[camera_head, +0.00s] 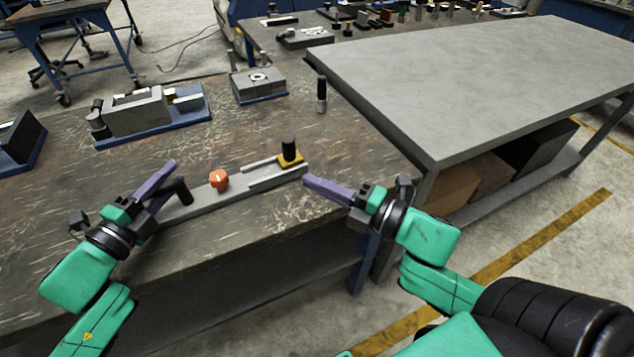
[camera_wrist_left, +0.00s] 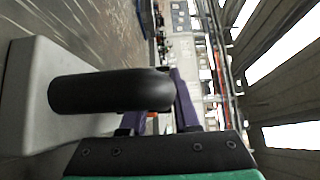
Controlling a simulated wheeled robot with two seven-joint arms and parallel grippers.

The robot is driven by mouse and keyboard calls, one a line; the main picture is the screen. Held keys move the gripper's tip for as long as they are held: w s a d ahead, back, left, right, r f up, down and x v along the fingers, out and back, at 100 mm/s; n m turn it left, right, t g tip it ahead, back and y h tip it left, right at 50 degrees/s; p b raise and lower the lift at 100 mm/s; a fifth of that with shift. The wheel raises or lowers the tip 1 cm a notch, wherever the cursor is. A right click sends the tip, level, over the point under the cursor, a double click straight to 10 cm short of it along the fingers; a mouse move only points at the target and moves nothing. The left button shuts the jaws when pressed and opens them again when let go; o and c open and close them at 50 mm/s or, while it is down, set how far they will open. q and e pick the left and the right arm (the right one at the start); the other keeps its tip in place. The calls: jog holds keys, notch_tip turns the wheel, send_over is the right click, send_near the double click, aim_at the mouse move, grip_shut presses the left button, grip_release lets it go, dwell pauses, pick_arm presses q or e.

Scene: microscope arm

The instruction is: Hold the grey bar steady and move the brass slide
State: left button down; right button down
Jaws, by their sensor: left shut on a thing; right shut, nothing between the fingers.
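The grey bar (camera_head: 205,197) lies on the worn workbench near its front edge. A black handle (camera_head: 183,188) stands at its left end. My left gripper (camera_head: 168,180) is shut on this handle. In the left wrist view the handle (camera_wrist_left: 110,91) is large, with a pale grey block (camera_wrist_left: 25,100) behind it and purple fingers partly hidden. The brass slide (camera_head: 291,160), with a black knob (camera_head: 288,147), sits at the bar's right end. My right gripper (camera_head: 308,180) is shut and empty, its tips just right of the bar's end, apart from the slide.
An orange knob (camera_head: 219,180) stands on the bar between the handle and the slide. A black-and-silver cylinder (camera_head: 321,95) stands further back. Fixtures on blue bases (camera_head: 150,125) sit behind the bar. A grey table (camera_head: 480,80) is at the right.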

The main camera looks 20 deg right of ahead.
pick_arm(q)
jog(key=shift+r, duration=0.15)
jog(key=c, duration=0.6)
grip_release()
jog(key=shift+o, duration=0.2)
